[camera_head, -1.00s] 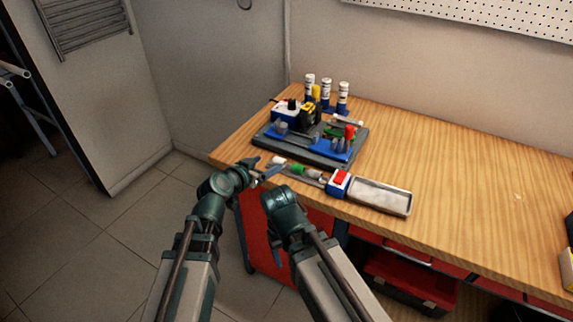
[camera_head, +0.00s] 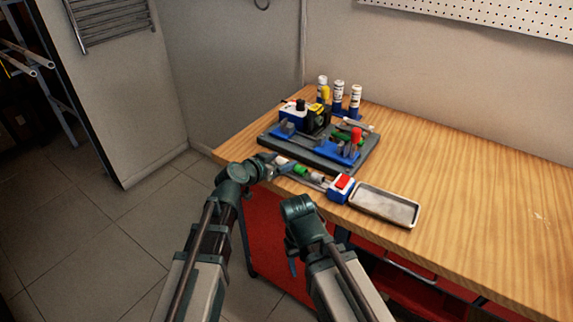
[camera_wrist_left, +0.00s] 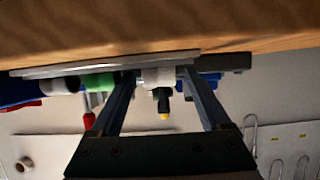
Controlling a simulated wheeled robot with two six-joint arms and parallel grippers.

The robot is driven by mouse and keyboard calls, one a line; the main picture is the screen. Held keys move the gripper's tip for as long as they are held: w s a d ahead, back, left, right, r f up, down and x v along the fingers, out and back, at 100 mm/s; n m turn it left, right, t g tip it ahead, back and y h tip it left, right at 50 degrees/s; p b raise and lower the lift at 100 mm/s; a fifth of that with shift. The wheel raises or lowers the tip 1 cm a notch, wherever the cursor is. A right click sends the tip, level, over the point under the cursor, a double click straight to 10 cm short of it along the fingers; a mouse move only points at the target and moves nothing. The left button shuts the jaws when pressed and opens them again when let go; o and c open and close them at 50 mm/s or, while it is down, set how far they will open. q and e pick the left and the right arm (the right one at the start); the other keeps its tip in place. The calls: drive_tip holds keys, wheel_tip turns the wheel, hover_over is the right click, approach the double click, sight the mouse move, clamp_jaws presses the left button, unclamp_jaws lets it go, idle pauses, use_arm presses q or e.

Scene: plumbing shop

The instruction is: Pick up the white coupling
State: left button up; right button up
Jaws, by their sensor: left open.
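The white coupling (camera_head: 282,160) lies at the left end of a short row of fittings near the bench's front left edge. In the left wrist view the white coupling (camera_wrist_left: 158,77) shows between my two finger tips, with the bench top at the upper side of that picture. My left gripper (camera_head: 276,169) is open, its fingers around the coupling, one on each side; I cannot tell whether they touch it. A green fitting (camera_head: 300,170) and a grey one (camera_head: 317,177) lie beside it. My right gripper (camera_head: 293,266) hangs in front of the bench, its jaws unclear.
A dark tool board (camera_head: 318,152) with blue holders and tools stands just behind the row. A blue and white block with a red top (camera_head: 341,187) and a metal tray (camera_head: 385,205) lie to the right. Bench space farther right (camera_head: 470,200) is clear.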

use_arm(q)
clamp_jaws()
drive_tip(key=shift+r, duration=0.1)
use_arm(e)
drive_tip(key=shift+r, duration=0.15)
